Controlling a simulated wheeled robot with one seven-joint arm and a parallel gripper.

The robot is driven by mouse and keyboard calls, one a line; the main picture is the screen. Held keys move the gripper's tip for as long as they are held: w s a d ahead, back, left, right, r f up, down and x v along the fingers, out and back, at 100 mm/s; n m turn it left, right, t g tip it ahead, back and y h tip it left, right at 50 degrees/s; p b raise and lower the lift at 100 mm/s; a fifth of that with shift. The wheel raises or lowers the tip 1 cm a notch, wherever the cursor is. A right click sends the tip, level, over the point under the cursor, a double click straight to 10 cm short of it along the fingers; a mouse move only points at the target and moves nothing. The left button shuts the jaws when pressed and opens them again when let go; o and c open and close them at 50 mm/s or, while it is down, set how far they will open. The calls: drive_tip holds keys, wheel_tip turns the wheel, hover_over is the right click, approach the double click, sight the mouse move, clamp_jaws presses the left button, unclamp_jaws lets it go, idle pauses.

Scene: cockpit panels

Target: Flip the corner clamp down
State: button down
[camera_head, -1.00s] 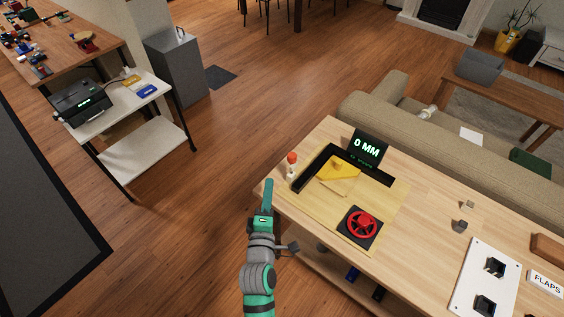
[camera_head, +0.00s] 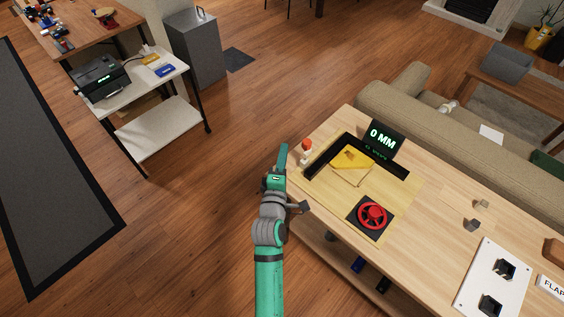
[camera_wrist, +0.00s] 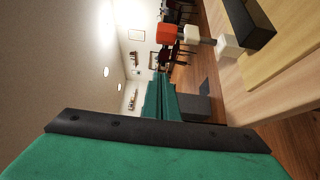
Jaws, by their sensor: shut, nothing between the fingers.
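The corner clamp (camera_head: 306,152) stands upright at the near-left corner of the black L-shaped fence (camera_head: 320,163) on the wooden workbench. It has an orange-red tip and a white base. In the wrist view its orange tip (camera_wrist: 165,32) points left, with a grey rod and white block to its right. My teal gripper (camera_head: 282,158) is shut and empty. It is just left of the clamp, beside the bench edge, with a visible gap between them. Teal gripper parts fill the lower wrist view.
A yellow piece (camera_head: 352,160) lies inside the fence. A display (camera_head: 384,139) reads 0 MM, and a red handwheel (camera_head: 371,215) sits nearer. A white panel with black switches (camera_head: 492,280) is at right. Floor left of the bench is clear.

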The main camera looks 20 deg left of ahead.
sight(306, 150)
drive_tip(key=shift+w+d, duration=1.5)
drive_tip(key=shift+w, duration=0.25)
drive_tip(key=shift+a, duration=0.1)
